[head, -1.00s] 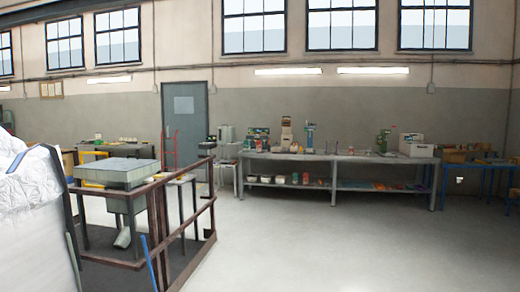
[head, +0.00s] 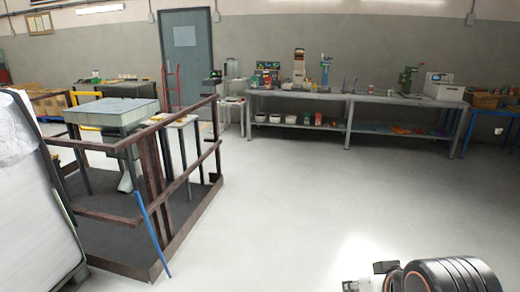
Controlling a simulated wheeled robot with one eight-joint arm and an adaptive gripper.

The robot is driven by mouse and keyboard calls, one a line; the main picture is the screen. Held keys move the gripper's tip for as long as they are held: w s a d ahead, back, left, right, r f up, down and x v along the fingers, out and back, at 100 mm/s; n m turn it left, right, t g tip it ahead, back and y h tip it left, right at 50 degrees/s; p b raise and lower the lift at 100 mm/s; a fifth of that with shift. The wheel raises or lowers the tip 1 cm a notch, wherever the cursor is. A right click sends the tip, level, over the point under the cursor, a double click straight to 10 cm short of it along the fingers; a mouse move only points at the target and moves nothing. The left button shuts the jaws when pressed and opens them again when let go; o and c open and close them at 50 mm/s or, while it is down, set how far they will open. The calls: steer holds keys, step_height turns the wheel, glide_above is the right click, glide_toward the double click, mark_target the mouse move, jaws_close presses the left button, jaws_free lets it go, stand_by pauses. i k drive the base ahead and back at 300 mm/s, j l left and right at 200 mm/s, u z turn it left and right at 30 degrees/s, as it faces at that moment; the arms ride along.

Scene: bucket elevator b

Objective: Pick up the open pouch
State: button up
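I cannot pick out an open pouch in the head view; items on the far bench are too small to tell apart. A dark ribbed part of my arm with orange rings shows at the bottom right, with a pale part beside it cut off by the frame edge. My gripper's fingers cannot be seen.
A long grey workbench (head: 350,97) with boxes, tools and a lower shelf stands along the back wall. A blue table (head: 492,111) is at its right. A brown railing (head: 153,165) encloses a grey-topped machine (head: 112,108) on the left. A white wrapped load (head: 30,190) is nearer. The middle floor is clear.

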mark_target(268, 79)
steer(key=i, duration=8.45)
steer(key=i+z, duration=0.2)
steer(key=i, duration=0.5)
steer(key=i+j+z, duration=0.2)
steer(key=i, duration=0.55)
